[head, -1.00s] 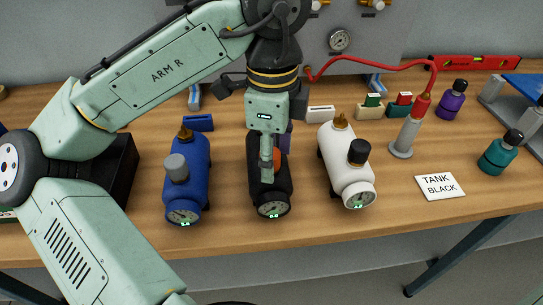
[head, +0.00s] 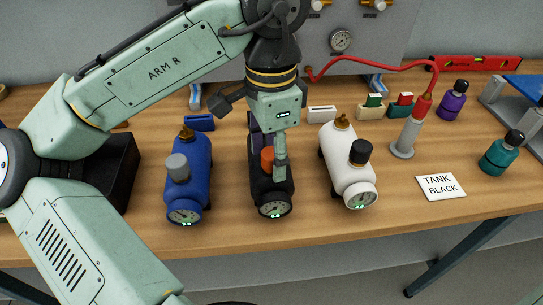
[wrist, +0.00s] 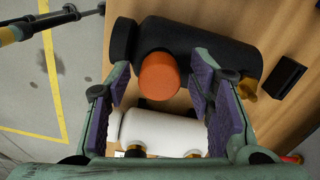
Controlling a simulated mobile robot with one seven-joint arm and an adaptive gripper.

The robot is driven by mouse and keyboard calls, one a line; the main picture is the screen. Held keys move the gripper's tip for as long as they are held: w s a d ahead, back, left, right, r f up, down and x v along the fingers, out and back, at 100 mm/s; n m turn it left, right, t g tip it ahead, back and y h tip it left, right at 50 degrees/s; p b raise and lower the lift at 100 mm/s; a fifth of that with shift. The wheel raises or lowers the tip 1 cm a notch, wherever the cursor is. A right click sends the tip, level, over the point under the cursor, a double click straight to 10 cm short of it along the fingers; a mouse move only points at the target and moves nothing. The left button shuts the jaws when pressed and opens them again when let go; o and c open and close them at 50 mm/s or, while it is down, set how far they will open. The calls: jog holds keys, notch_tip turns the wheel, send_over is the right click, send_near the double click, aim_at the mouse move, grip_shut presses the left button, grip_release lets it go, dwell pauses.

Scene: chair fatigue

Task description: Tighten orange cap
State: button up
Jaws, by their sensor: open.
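The orange cap (head: 267,158) sits on top of the black tank (head: 258,190), which lies on its side in the middle of the bench. In the wrist view the orange cap (wrist: 159,75) shows between the two purple-padded fingers, with the black tank (wrist: 205,45) beyond. My gripper (head: 267,150) is open over the tank, its fingers on either side of the cap. The gripper (wrist: 160,82) shows gaps between both pads and the cap. In the head view one finger partly hides the tank to the right of the cap.
A blue tank (head: 188,195) with a grey cap lies to the left, a white tank (head: 340,165) with a black cap to the right. A "TANK BLACK" card (head: 441,187) lies further right.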

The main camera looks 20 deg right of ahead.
jog(key=shift+n, duration=0.6)
jog(key=n, duration=0.3)
jog(key=shift+n, duration=0.5)
jog(key=n, duration=0.4)
jog(key=shift+c, duration=0.2)
